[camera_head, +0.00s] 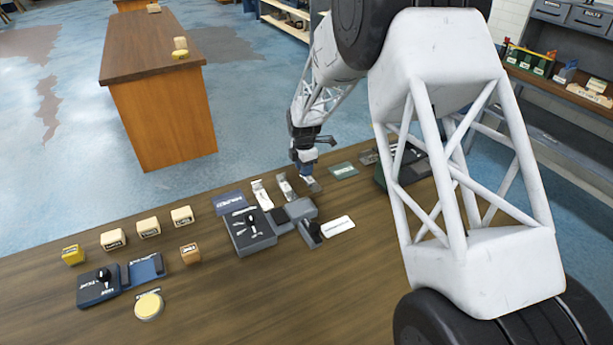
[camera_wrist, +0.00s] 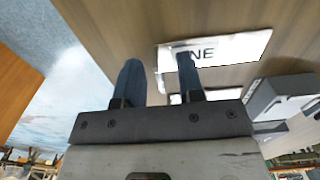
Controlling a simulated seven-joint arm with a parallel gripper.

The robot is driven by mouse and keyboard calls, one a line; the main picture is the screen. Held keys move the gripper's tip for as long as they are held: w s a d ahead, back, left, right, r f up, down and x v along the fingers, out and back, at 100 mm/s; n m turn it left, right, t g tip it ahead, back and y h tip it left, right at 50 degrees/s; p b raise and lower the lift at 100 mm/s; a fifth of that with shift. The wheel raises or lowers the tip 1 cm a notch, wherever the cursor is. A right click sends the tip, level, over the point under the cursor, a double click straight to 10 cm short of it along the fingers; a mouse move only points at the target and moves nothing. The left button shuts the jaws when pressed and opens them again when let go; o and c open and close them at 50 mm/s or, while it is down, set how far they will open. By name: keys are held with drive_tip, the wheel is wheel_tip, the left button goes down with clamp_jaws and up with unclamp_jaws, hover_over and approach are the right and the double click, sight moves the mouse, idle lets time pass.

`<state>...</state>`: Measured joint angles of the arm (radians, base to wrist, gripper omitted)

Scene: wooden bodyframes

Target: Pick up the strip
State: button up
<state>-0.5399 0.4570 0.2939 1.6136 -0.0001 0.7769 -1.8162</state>
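In the wrist view a flat white strip (camera_wrist: 235,48) with dark letters ending in "NE" lies on the wooden surface. In the head view my gripper (camera_head: 307,176) points down at the bench's far edge, right of two narrow pale strips (camera_head: 262,195) (camera_head: 287,187). I cannot tell which piece there is the lettered one.
A dark green plate (camera_head: 342,170) lies right of my gripper. Several cream blocks (camera_head: 148,227) and a blue holder (camera_head: 98,287) are at left. The front middle is clear.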

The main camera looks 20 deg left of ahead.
clamp_jaws()
drive_tip(key=shift+r, duration=0.1)
drive_tip(key=shift+r, duration=4.9)
